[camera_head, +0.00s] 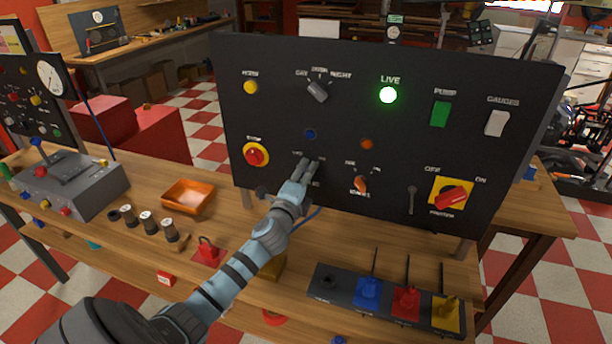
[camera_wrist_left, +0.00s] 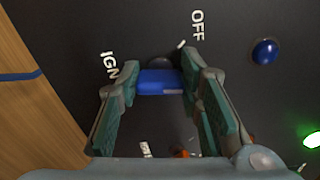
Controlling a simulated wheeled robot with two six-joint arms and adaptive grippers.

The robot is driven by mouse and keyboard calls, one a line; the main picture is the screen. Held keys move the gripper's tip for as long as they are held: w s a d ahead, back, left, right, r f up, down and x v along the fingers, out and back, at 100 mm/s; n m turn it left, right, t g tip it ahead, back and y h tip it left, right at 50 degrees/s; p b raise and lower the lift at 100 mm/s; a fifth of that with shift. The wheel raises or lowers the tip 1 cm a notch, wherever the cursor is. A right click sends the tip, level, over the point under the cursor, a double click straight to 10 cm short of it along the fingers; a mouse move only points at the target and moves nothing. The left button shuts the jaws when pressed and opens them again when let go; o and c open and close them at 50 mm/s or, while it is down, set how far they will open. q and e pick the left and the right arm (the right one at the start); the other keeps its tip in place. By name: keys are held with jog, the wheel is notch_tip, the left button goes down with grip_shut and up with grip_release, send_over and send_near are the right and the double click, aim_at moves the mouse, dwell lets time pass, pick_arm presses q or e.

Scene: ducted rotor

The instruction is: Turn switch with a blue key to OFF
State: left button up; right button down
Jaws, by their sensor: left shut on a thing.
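The blue key (camera_wrist_left: 160,82) is between the fingers of my left gripper (camera_wrist_left: 161,84) in the left wrist view, and the fingers are shut on it. Behind it is the dark round key switch (camera_wrist_left: 159,62) on the black panel (camera_head: 345,65), mostly hidden by the key. The label OFF (camera_wrist_left: 197,25) is beside the switch, and IGN (camera_wrist_left: 109,65) is on its other side. A short white mark shows near OFF. In the head view my left gripper (camera_head: 312,163) is against the lower middle of the panel and hides the key. The right gripper is not in view.
A blue round light (camera_head: 310,134) is just above the gripper, and an orange selector (camera_head: 360,184) is close to its right. A red emergency button (camera_head: 255,155) is to the left.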

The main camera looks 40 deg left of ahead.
pick_arm(q)
jog(key=shift+n, duration=0.3)
jog(key=n+b, duration=0.1)
jog(key=n, duration=0.3)
jog(key=shift+f+n+b, duration=0.15)
jog(key=shift+n+b, duration=0.15)
jog(key=shift+b, duration=0.05)
jog(key=n+b, duration=0.1)
jog(key=n, duration=0.3)
jog(key=shift+n, duration=0.4)
jog(key=o, duration=1.2)
jog(key=shift+c, duration=0.2)
